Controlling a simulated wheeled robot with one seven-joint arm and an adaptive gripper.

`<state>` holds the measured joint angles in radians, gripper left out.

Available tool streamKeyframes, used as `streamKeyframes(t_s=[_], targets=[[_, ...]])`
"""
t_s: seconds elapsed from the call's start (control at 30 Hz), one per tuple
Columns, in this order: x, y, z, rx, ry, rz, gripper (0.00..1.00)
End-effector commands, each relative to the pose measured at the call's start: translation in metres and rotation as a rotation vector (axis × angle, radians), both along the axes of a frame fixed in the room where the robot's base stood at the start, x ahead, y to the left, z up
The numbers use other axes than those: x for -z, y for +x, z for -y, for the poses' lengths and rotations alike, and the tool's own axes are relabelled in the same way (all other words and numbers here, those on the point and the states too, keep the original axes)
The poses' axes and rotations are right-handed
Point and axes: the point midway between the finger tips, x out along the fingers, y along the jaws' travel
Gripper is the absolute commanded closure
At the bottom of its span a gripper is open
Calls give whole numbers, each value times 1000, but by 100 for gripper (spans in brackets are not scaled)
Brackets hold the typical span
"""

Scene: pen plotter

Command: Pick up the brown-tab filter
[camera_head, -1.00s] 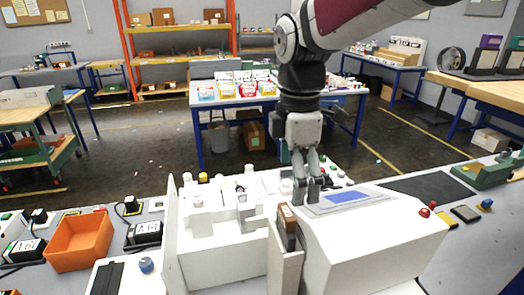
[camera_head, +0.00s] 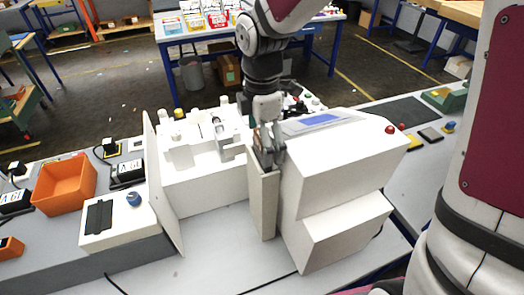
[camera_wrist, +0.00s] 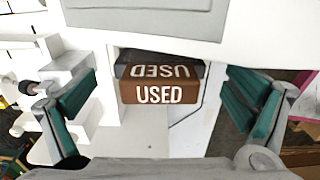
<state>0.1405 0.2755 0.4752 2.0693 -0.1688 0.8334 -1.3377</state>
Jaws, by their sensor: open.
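The brown-tab filter (camera_wrist: 160,93) shows in the wrist view as a brown block marked "USED", with a dark upper face carrying the same word. It sits in a slot of the white machine, so its lower part is hidden. My gripper (camera_wrist: 158,100) is open, with one green-padded finger on each side of the brown tab and a clear gap to both. In the head view my gripper (camera_head: 268,150) is at the top of the narrow upright holder (camera_head: 263,205), and it mostly covers the filter there.
The white machine body (camera_head: 340,165) with a sloped screen stands close on the right of the holder. A white panel (camera_head: 163,190) and pale fittings stand to the left. An orange bin (camera_head: 65,187) is farther left. The grey bench front (camera_head: 210,265) is clear.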

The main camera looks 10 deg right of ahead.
Motion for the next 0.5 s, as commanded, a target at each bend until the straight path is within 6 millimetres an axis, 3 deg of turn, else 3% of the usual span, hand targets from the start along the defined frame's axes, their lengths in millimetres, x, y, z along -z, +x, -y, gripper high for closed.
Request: streamKeyframes(t_s=[0.2,0.47,0.5], targets=[[24,-1,0,-1,-1,-2,3],[27,0,0,0,-1,0,3],[27,0,0,0,-1,0,10]])
